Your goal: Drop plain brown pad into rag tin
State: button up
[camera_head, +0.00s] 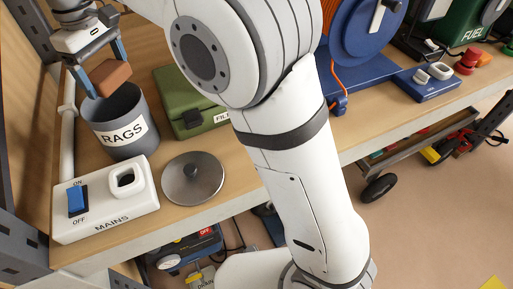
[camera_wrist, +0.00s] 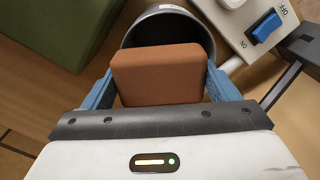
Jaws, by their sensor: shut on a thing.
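The plain brown pad (camera_head: 111,77) is a small block held between the blue fingers of my gripper (camera_head: 97,80). In the wrist view the pad (camera_wrist: 161,75) fills the space between both fingers. The rag tin (camera_head: 125,130) is a dark grey open cylinder labelled RAGS on the wooden bench. The pad is at the tin's open mouth, over its rim in the head view. In the wrist view the tin (camera_wrist: 168,22) opens just behind the pad, which hides part of its mouth. The tin's inside looks dark. Its round metal lid (camera_head: 193,180) lies flat on the bench.
A white MAINS switch box (camera_head: 108,205) with a blue switch stands in front of the tin. A green box (camera_head: 190,108) stands right of it. A blue reel (camera_head: 365,35) stands farther right.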

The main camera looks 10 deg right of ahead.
jog(key=o, duration=1)
jog(key=shift+c, duration=0.2)
jog(key=shift+r, duration=0.1)
notch_tip(320, 180, up, 8)
jog(key=shift+f+p, duration=0.15)
jog(key=shift+p, duration=0.45)
